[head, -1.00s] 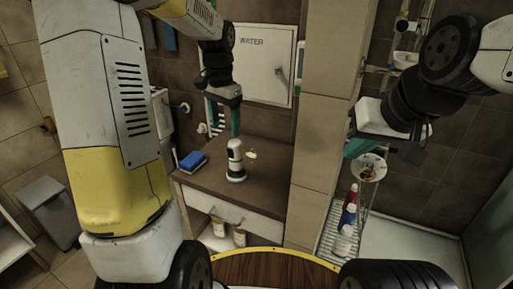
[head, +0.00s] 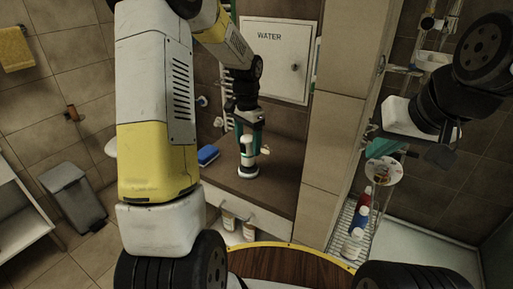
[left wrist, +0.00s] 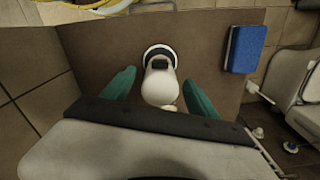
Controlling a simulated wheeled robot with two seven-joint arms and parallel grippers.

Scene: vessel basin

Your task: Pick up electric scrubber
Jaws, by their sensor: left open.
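The electric scrubber (head: 247,160) is white with a dark ring near its base and stands upright on the brown counter (head: 279,188). In the left wrist view the scrubber (left wrist: 159,84) sits between the two green fingers, with a gap on each side. My left gripper (head: 250,147) is open around its upper part and points down; it also shows in the left wrist view (left wrist: 160,92). My right gripper (head: 391,150) is raised at the right, away from the counter; its fingers are partly hidden and I cannot tell if they are open.
A blue sponge (head: 208,155) lies on the counter left of the scrubber. A tiled pillar (head: 334,140) rises right of the counter. A wire rack with several bottles (head: 353,243) stands beyond the pillar. A grey bin (head: 73,198) stands at far left.

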